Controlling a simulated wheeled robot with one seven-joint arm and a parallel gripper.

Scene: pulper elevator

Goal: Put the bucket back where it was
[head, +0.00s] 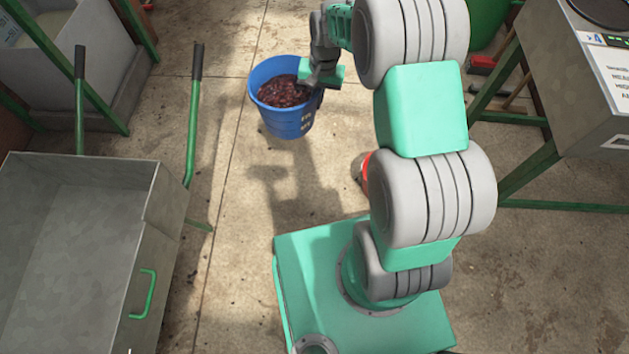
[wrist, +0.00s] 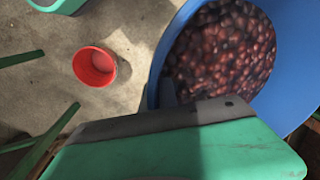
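The blue bucket (head: 286,125) stands upright in the upper middle of the head view, filled with dark red fruit (head: 283,92). In the wrist view the bucket (wrist: 157,75) fills the upper right, with the fruit (wrist: 222,50) inside it. My gripper (head: 318,84) is at the bucket's right rim in the head view. In the wrist view a dark finger of it (wrist: 168,93) lies at the near rim. The other finger is hidden, so the grip on the rim is unclear. I cannot tell whether the bucket's base touches the floor.
A grey metal cart (head: 95,165) with green handles is at left. A metal bin (head: 100,65) stands behind it. A table with a scale (head: 590,110) is at right. A red bucket (wrist: 95,66) sits on the floor. The concrete floor between cart and blue bucket is clear.

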